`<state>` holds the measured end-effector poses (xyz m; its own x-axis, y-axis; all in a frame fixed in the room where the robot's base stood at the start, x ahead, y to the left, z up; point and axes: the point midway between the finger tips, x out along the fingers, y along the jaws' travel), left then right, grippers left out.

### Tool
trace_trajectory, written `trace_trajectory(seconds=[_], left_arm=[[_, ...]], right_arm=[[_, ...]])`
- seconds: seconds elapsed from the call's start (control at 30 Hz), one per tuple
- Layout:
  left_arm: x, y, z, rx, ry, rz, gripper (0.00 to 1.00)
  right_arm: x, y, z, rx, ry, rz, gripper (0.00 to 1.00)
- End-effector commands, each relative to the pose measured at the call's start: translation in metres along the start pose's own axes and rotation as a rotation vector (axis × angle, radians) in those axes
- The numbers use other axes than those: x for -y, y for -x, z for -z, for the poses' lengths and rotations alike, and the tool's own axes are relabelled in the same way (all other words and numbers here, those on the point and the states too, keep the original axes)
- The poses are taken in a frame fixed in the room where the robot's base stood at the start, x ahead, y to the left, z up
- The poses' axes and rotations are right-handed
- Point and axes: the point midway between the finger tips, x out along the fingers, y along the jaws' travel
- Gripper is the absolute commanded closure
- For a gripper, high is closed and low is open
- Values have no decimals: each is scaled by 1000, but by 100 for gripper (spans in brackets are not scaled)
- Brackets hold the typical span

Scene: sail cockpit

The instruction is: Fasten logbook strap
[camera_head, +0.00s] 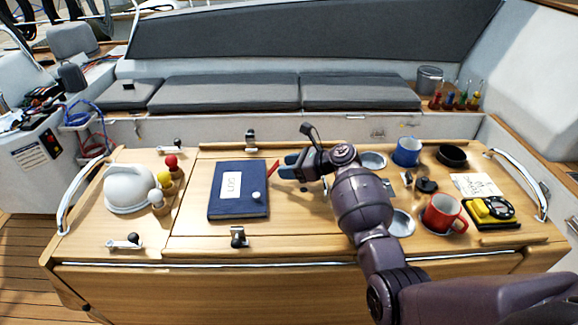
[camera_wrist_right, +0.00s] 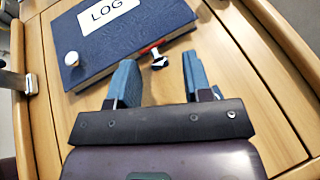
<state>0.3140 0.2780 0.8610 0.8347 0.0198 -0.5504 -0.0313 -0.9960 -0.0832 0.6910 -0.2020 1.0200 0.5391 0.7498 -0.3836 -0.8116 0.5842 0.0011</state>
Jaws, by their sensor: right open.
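The blue logbook (camera_head: 226,205) with a white LOG label lies on the wooden table, left of my right gripper. It also shows in the right wrist view (camera_wrist_right: 130,50). A white knob (camera_head: 256,196) sits at its near right part. A short red strap (camera_head: 273,167) sticks out at its right edge; in the right wrist view the red strap (camera_wrist_right: 150,47) lies beside a small metal piece (camera_wrist_right: 160,62). My right gripper (camera_head: 283,168) is open, its blue fingers pointing at the strap, with nothing visibly gripped. My left gripper is not in view.
A white domed object (camera_head: 130,188) and several coloured pegs (camera_head: 163,181) stand left of the book. Right of my arm are a blue mug (camera_head: 407,152), a red mug (camera_head: 442,214), a black bowl (camera_head: 452,155) and a yellow-black device (camera_head: 491,209). Metal fittings (camera_head: 238,237) line the table edges.

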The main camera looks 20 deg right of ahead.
Motion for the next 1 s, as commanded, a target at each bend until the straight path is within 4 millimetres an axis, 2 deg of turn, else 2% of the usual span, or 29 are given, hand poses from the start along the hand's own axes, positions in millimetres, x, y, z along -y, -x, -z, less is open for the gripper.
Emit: trace_trajectory(seconds=[0.17,0.4,0.47,0.77,1.0], left_arm=[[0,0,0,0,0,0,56],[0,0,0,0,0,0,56],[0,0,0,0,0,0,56],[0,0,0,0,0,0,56],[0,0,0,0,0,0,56]], right_arm=[[0,0,0,0,0,0,55],[0,0,0,0,0,1,90],[0,0,0,0,0,1,96],[0,0,-4,-38,17,8,96],[-2,-2,-15,-169,70,30,96]])
